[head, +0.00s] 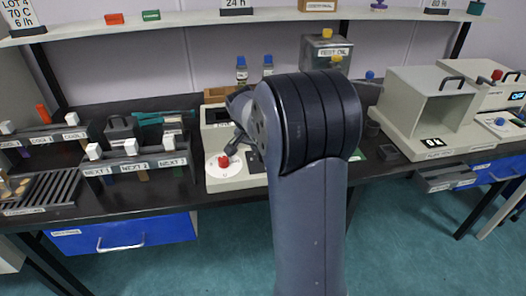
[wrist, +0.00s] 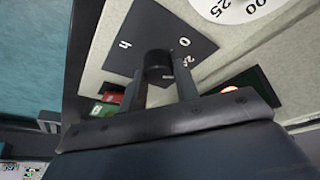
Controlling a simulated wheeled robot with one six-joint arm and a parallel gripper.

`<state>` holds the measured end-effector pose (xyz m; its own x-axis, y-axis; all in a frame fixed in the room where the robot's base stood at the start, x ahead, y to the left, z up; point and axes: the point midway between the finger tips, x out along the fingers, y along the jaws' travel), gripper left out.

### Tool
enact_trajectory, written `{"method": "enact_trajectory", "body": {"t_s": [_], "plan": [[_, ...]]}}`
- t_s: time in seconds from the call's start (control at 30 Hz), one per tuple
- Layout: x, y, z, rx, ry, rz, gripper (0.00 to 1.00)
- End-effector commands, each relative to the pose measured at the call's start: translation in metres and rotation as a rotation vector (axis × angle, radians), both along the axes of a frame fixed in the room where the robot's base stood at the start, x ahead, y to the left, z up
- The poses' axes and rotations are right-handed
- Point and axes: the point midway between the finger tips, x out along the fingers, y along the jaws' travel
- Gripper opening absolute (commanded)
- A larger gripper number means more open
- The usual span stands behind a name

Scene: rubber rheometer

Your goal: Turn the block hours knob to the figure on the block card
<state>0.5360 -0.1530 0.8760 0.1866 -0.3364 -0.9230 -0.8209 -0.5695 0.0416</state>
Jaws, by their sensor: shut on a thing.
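A dark square plate (wrist: 178,38) with white marks, among them a 0 and an h, carries a black round knob (wrist: 158,62) in the wrist view. My gripper (wrist: 160,75) is shut on this knob, one finger on each side. In the head view my arm hides the knob and most of the gripper. The knob sits on a pale bench device (head: 230,182). A card reading LOT 4, 70 C, 6 h (head: 20,14) stands on the shelf at the far left. Another card reads 24 h (head: 236,4). I cannot tell which is the block card.
A white dial with a red knob (head: 223,160) is on the same device, left of my arm. Labelled racks (head: 135,165) stand to the left. A grey open-fronted machine (head: 425,110) stands to the right. A blue drawer (head: 125,235) is below the bench.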

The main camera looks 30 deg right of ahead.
Motion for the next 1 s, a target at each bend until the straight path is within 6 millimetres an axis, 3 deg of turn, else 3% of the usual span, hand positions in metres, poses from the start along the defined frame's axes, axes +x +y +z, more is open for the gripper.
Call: {"method": "enact_trajectory", "body": {"t_s": [0.3,0.33,0.6,0.87,1.0], "plan": [[0.0,0.0,0.0,0.0,0.0,-0.001,0.07],[0.0,0.0,0.0,0.0,0.0,0.0,0.3],[0.0,0.0,0.0,0.0,0.0,0.0,0.51],[0.0,0.001,0.002,0.0,0.0,0.0,0.51],[-0.002,0.006,0.017,-0.001,-0.004,0.001,0.51]]}}
